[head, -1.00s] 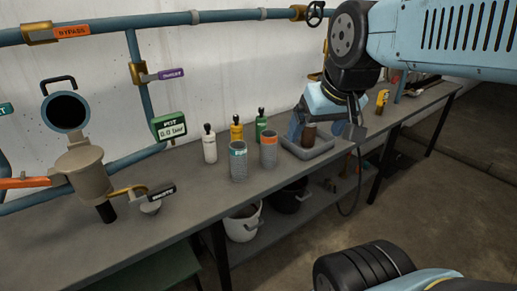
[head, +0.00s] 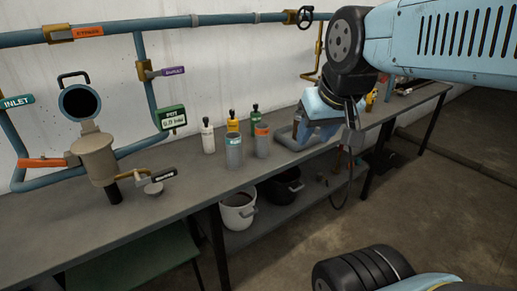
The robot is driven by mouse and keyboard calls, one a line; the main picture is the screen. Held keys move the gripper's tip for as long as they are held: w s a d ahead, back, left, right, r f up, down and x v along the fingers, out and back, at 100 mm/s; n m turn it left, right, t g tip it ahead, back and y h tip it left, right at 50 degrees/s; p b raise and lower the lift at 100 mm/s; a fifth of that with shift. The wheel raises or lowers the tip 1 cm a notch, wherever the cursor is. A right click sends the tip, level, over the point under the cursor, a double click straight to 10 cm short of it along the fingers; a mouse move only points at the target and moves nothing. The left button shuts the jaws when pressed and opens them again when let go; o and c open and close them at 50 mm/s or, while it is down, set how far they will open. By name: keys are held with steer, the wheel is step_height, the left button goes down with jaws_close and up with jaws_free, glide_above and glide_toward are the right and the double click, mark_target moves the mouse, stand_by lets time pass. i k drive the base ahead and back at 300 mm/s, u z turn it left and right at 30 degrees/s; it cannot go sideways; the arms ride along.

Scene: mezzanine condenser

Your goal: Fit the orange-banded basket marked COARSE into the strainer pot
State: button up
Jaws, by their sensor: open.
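The orange-banded basket (head: 262,142) is a grey cylinder with an orange top band, upright on the bench. Its marking is too small to read. A similar basket with a teal band (head: 234,152) stands just left of it. The strainer pot (head: 95,160) is a beige vessel on the pipework at left, with its round lid (head: 79,102) swung up behind it. The pot's inside is not visible. My gripper (head: 303,132) is open, low over the bench to the right of the orange-banded basket and apart from it. Its fingertips are partly hidden.
White, yellow and green bottles (head: 207,136) stand behind the baskets. A grey tray (head: 287,138) lies by my gripper. The bench front is clear; buckets (head: 238,212) stand below.

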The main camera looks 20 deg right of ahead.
mark_target(94, 149)
steer(key=z, duration=0.4)
steer(key=i, duration=0.75)
steer(key=z, duration=0.55)
